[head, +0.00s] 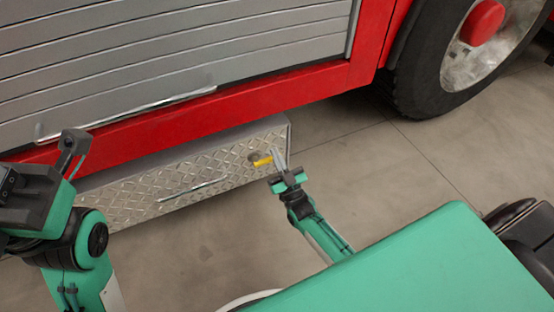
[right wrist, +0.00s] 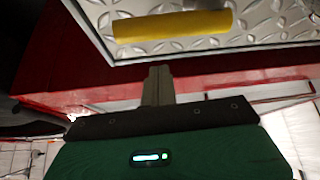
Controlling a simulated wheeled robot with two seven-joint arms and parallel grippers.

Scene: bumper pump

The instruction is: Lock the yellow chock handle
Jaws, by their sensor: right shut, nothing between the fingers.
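The yellow chock handle (head: 262,161) is a short bar on the diamond-plate front of a low metal box (head: 220,172) under the truck. It lies roughly level in the head view. In the right wrist view the yellow handle (right wrist: 172,25) spans the upper middle, slightly tilted. My right gripper (head: 280,160) is shut and empty, just right of the handle. Its closed fingers (right wrist: 158,80) show below the handle, with a visible gap in that view. My left gripper (head: 72,147) is at the far left, away from the handle; its jaw opening cannot be made out.
A long bar handle (head: 195,190) is on the box front. Above are the red truck sill (head: 240,110) and a grey roller shutter (head: 180,50) with a bar. A large wheel (head: 440,75) stands at the upper right. The concrete floor (head: 390,185) right of the box is clear.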

